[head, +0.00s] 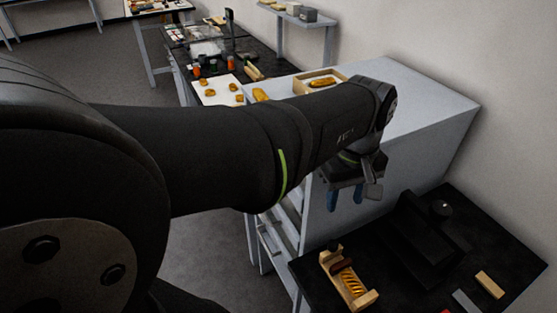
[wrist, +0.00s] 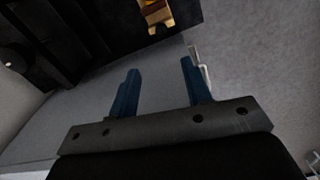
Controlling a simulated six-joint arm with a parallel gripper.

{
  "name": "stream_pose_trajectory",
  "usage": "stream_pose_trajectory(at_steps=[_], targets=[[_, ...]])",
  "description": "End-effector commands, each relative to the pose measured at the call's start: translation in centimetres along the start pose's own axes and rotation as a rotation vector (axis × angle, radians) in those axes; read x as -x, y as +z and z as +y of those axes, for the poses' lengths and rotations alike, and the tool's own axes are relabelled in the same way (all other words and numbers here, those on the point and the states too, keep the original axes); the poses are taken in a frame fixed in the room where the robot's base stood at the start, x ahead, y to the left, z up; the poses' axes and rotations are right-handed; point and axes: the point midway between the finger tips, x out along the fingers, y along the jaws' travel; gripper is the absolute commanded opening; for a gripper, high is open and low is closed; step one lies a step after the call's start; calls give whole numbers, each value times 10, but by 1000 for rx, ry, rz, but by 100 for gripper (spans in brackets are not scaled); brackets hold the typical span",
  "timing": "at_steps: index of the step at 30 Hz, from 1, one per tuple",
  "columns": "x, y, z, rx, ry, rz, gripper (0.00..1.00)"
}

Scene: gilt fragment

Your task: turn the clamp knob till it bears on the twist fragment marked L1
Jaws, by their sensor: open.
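A wooden clamp (head: 366,301) stands on the black bench top at the lower right of the head view. A golden twisted fragment (head: 352,285) lies in it; I cannot read a mark on it. A dark brown rounded part, seemingly the clamp knob (head: 341,267), is at the clamp's far end. Part of the clamp (wrist: 157,17) shows at the top edge of the wrist view, cut off by the frame. My gripper (head: 345,198) has blue fingers, spread apart and empty, above and apart from the clamp. The fingers also show in the wrist view (wrist: 159,70).
A black stepped block with a round knob (head: 441,209) stands right of the clamp. A small wooden block (head: 490,284) and a grey block (head: 466,301) lie nearby. A grey cabinet (head: 425,115) stands behind, with a wooden tray (head: 301,87) holding a golden piece.

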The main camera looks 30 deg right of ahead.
Motion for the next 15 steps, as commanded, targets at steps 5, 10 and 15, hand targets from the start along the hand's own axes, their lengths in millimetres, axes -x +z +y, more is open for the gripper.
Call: stream_pose_trajectory(at_steps=[5,10,15], targets=[[17,2,-1,113,-7,4,45],[2,2,-2,122,-10,3,45],[-32,2,-2,121,-12,1,45]])
